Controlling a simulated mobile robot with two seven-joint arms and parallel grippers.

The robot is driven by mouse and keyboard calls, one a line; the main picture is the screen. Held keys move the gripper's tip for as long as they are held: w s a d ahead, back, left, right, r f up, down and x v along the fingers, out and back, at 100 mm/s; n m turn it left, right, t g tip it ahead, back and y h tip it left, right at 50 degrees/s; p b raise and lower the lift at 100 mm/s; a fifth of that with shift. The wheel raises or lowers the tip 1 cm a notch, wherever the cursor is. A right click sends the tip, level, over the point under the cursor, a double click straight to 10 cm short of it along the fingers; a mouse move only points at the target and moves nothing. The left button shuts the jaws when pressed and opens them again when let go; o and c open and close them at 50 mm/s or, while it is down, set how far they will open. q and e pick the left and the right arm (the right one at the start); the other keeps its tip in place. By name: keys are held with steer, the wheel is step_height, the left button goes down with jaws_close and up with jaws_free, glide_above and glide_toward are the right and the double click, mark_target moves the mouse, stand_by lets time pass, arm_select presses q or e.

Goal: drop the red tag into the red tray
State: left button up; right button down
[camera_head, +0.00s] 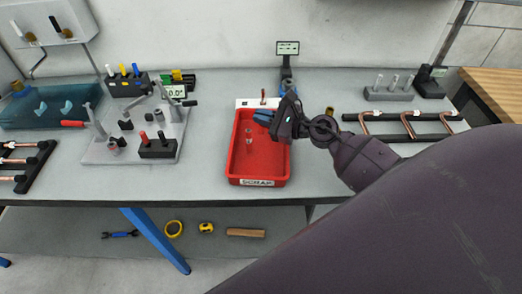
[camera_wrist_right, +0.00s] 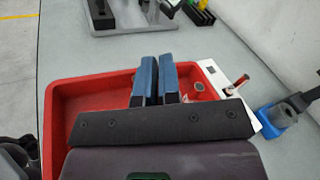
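The red tray (camera_head: 234,160), labelled SCRAP on its front, stands at the middle of the bench. It also fills the middle of the right wrist view (camera_wrist_right: 57,115). My right gripper (camera_head: 262,117) is over the tray's back right part, fingers pointing to the back left. In the right wrist view its two blue fingers (camera_wrist_right: 158,65) lie close together with a very narrow gap. I cannot tell whether anything thin is between them. I cannot make out a red tag in either view. A small reddish piece (camera_wrist_right: 198,88) shows beside the fingers in the wrist view. My left gripper is out of view.
A white plate with an upright copper tube (camera_head: 263,97) is behind the tray. A grey fixture plate (camera_head: 100,153) is to the left, a black rack of copper tubes (camera_head: 408,125) to the right.

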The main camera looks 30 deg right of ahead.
steer(key=c, duration=1.2)
jaws_free()
steer(key=shift+c, duration=0.2)
steer(key=shift+s+d, duration=0.25)
steer(key=shift+s, duration=0.15)
steer(key=f+b+v, duration=0.1)
steer(key=b+v, duration=0.2)
steer(key=v, duration=0.6)
steer(key=shift+s+d+r, duration=0.2)
steer(key=shift+s+r, duration=0.2)
steer(key=shift+r, duration=0.15)
